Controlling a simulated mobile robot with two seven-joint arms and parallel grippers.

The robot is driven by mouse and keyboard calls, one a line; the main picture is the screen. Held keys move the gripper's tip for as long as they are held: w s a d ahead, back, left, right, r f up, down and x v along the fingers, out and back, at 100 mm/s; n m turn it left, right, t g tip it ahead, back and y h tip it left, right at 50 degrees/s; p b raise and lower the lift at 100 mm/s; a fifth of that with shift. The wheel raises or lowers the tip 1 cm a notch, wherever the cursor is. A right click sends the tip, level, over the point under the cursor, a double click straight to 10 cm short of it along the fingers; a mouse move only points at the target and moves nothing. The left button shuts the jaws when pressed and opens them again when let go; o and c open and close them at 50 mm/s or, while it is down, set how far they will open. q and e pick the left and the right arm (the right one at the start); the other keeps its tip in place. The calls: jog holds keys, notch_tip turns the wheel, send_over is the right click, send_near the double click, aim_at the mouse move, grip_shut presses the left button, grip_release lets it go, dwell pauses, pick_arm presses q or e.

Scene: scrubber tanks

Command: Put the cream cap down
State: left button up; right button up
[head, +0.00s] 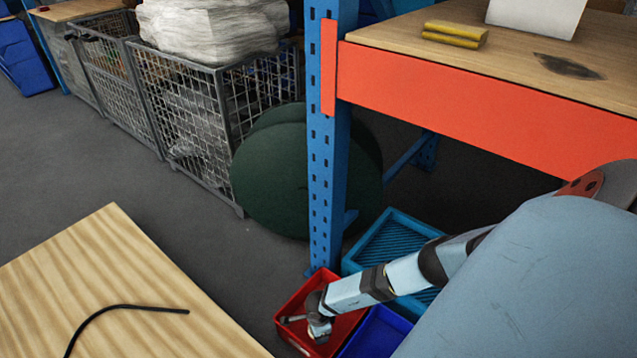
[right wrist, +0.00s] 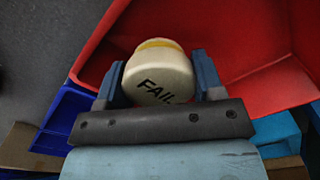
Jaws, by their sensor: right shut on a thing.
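The cream cap (right wrist: 158,78) is a rounded cream piece with a yellowish far end and dark lettering that reads "FAIL". It sits between the two fingers of my right gripper (right wrist: 160,82), which is shut on it. In the head view my right gripper (head: 318,322) is over the red bin (head: 292,306), low on the floor beside the blue post. The red bin's walls (right wrist: 245,35) also surround the cap in the right wrist view. I cannot tell whether the cap touches the bin. My left gripper is out of view.
A dark blue bin (head: 372,333) stands right beside the red one, with a teal crate (head: 358,262) behind. The blue rack post (head: 327,150) rises just behind the red bin. A wooden table (head: 120,275) with a black cable is at the lower left.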

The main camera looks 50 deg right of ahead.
notch_tip(320, 180, down, 4)
jog(key=b, duration=0.3)
jog(key=shift+f, duration=0.75)
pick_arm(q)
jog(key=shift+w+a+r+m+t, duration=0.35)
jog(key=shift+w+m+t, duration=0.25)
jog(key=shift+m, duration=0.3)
pick_arm(e)
jog(key=o, duration=0.9)
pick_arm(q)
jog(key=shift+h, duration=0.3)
